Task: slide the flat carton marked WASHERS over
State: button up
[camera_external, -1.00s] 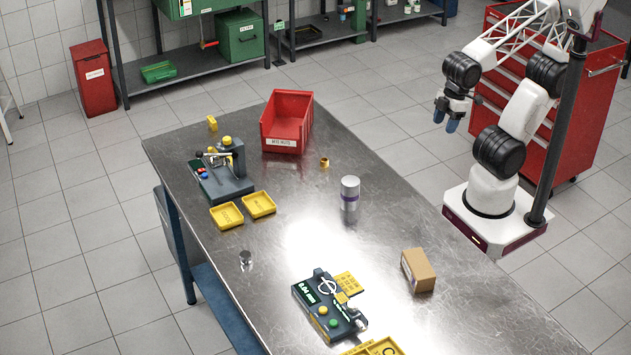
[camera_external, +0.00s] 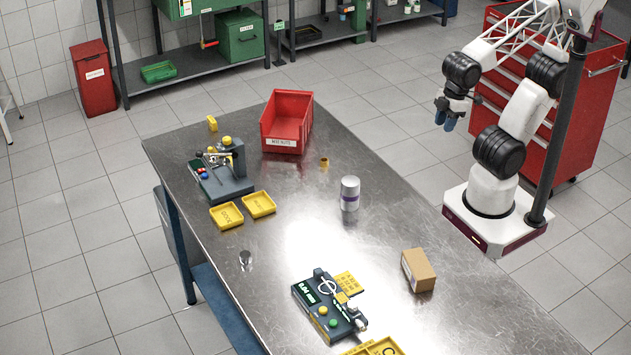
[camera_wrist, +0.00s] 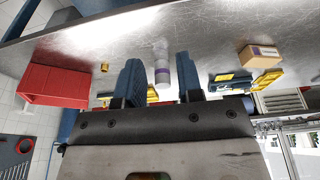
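A small brown carton (camera_external: 418,271) sits on the right part of the metal bench, with a pale label on its left side. The print is too small to read, so I cannot confirm WASHERS. The carton also shows at the upper right of the wrist view (camera_wrist: 260,54). My gripper (camera_external: 445,122) hangs in the air beyond the bench's right edge, well away from the carton. In the wrist view, the two blue fingers of my gripper (camera_wrist: 158,62) stand apart with nothing held between them.
A silver can with a purple band (camera_external: 350,194) stands mid-bench. A red bin (camera_external: 287,122), a brass bush (camera_external: 324,162), yellow trays (camera_external: 259,204), a fixture (camera_external: 222,181) and a gauge unit (camera_external: 328,306) are also on the bench (camera_external: 390,215). Bare metal surrounds the carton.

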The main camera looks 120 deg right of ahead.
jog(key=shift+w+a+n, duration=0.2)
jog(key=shift+w+n, duration=0.1)
jog(key=shift+w, duration=0.25)
jog(key=c, duration=0.5)
jog(key=w+a+n, duration=0.1)
jog(key=w, duration=0.1)
jog(key=w+a+n, duration=0.1)
jog(key=w+n, duration=0.1)
jog(key=w, duration=0.1)
jog(key=w+a+n, duration=0.1)
jog(key=w, duration=0.2)
jog(key=shift+w+a+f+g+y, duration=0.15)
jog(key=shift+a+f+g+y, duration=0.15)
jog(key=shift+f+y, duration=0.1)
grip_shut()
jog(key=w+a+f+n, duration=0.4)
jog(key=w+a, duration=0.1)
jog(key=w, duration=0.2)
jog(key=w+a+f+n+g+y, duration=0.1)
jog(key=w+a+f+n, duration=0.4)
jog(key=w+a, duration=0.1)
jog(key=w+a+f+n+g, duration=0.1)
jog(key=w+a+f+n, duration=0.3)
jog(key=w, duration=0.5)
jog(key=shift+a+f+n, duration=0.15)
jog(key=shift+a+f, duration=0.15)
jog(key=shift+a, duration=0.2)
jog(key=shift+a+f+n, duration=0.15)
jog(key=shift+a+f, duration=0.1)
jog(key=shift+a, duration=0.2)
